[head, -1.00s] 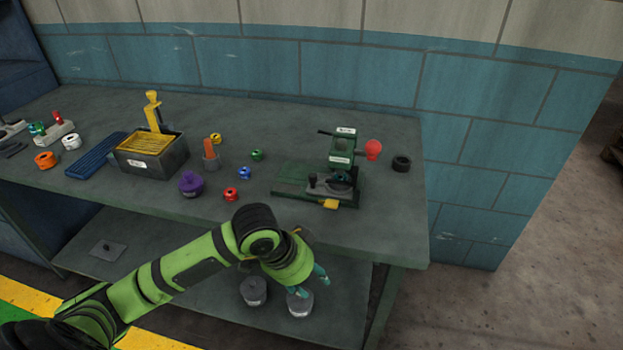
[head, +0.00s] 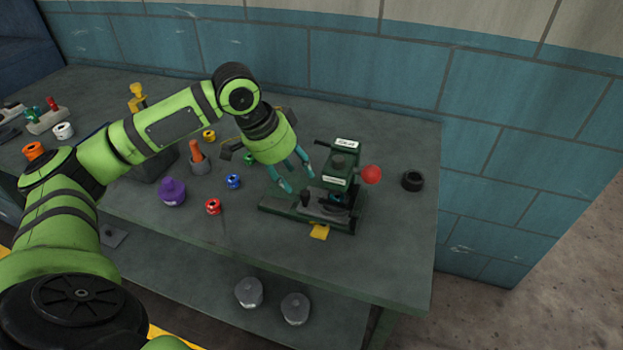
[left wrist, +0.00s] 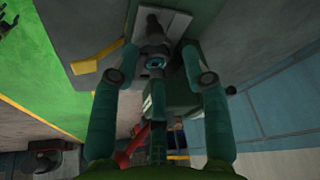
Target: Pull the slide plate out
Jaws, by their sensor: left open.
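The green bench press (head: 340,170) stands near the right end of the bench, with a red ball knob (head: 371,174) on its right. A grey slide plate (head: 325,208) lies low in its base, with a dark upright knob at its left part; the press head partly hides it. My left gripper (head: 297,178) is open and empty, just left of the press and above its base. In the left wrist view, the open fingers (left wrist: 159,78) flank a grey part with a teal ring, and a pale grey plate (left wrist: 172,20) shows beyond. My right gripper is not seen.
A yellow tab (head: 320,231) sticks out at the front of the press. A black ring (head: 412,181) lies to the right. A purple weight (head: 172,191), a red ring (head: 213,207) and a blue ring (head: 233,181) lie to the left. The bench front is clear.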

